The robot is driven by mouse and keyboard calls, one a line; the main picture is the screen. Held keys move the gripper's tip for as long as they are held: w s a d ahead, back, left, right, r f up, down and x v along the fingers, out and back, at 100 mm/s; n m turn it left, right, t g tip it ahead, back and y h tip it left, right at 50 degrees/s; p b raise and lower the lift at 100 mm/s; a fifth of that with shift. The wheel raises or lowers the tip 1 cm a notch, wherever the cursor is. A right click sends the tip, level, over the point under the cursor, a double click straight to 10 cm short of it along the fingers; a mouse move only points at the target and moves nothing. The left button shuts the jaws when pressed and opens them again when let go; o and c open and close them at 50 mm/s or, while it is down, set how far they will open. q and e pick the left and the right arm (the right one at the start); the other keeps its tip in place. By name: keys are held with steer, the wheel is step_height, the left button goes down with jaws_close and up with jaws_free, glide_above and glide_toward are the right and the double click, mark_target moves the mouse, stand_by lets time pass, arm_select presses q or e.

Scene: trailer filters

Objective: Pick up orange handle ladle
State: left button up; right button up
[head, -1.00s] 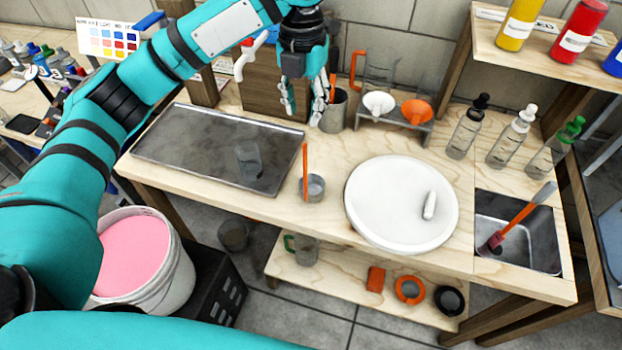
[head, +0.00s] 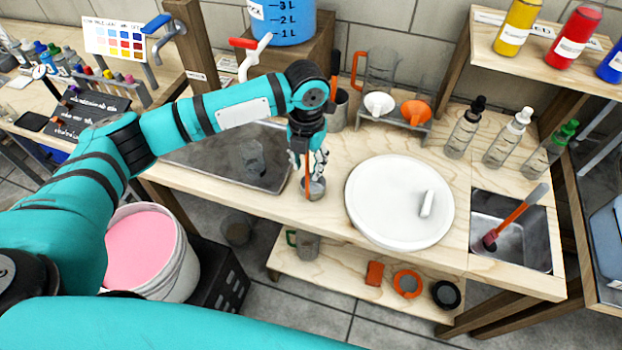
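The ladle (head: 307,178) has a thin upright orange handle and a small grey metal cup (head: 316,190) at its foot. It stands on the wooden bench, left of the round white disc. My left gripper (head: 308,165) points down right over it, with fingers on both sides of the handle. The fingers look apart; whether they touch the handle cannot be told. The top of the handle is hidden behind the gripper. My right gripper is not in view.
The metal tray (head: 190,158) with a clear beaker (head: 252,155) is at left. The white disc (head: 385,205) is close at right. Behind stand a metal cup (head: 339,110) and a rack with funnels (head: 416,112). A sink (head: 535,240) holds a brush.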

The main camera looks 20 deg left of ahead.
arm_select(q)
steer(key=shift+f, duration=0.5)
jaws_close()
steer(key=shift+r, duration=0.1)
